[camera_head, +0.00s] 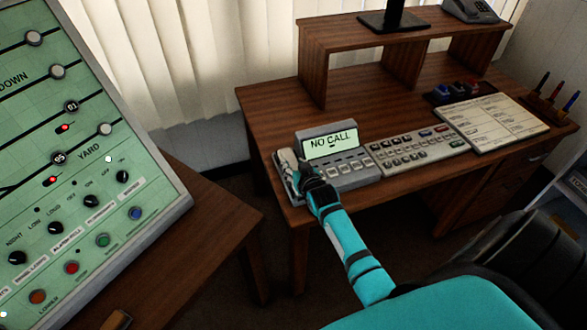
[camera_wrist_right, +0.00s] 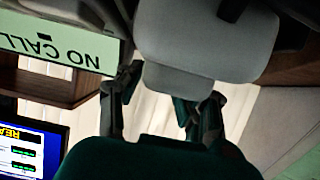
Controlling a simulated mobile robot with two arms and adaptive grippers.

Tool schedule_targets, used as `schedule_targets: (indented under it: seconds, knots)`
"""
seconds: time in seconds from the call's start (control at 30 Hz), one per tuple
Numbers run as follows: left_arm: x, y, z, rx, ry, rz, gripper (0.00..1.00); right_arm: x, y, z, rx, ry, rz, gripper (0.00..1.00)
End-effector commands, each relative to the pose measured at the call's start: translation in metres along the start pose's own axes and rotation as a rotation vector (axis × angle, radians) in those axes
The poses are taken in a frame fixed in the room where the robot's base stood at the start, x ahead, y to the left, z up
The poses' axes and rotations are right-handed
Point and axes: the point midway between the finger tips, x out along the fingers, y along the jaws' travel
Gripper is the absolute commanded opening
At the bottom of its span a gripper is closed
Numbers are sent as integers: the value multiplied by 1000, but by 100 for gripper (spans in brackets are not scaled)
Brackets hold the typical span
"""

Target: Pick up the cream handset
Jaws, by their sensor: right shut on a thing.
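The cream handset (camera_head: 287,161) is at the left end of the desk phone console (camera_head: 352,172), beside its lit screen reading "NO CALL" (camera_head: 330,143). My right gripper (camera_head: 305,179), at the end of the teal arm, is at the handset's near end and covers part of it. In the right wrist view, the pale handset (camera_wrist_right: 205,40) fills the space by the fingers of my right gripper (camera_wrist_right: 165,97), which is shut on it. I cannot tell whether the handset still touches its cradle. My left gripper is not in view.
A button panel (camera_head: 418,148), a paper sheet on a board (camera_head: 497,121) and a pen holder (camera_head: 550,103) lie right of the console. A raised shelf (camera_head: 400,38) stands behind.

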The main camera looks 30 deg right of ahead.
Motion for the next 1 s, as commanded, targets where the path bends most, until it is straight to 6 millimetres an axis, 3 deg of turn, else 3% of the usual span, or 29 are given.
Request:
schedule_targets:
  seconds: [0.03, 0.17, 0.53, 0.77, 0.83, 1.0]
  knots:
    - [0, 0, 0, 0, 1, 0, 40, 0, 0, 0, 0, -1, 0, 16]
    - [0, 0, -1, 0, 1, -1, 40, 0, 0, 0, 0, -1, 0, 0]
    - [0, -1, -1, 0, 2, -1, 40, -2, 0, -5, 0, 3, 0, 0]
    - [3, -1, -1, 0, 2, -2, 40, -10, 0, -27, -1, 6, 0, 0]
    - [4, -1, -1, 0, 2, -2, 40, -16, -1, -34, -1, 4, -1, 0]
    - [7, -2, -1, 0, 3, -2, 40, -52, -14, -18, 2, -1, -2, 0]
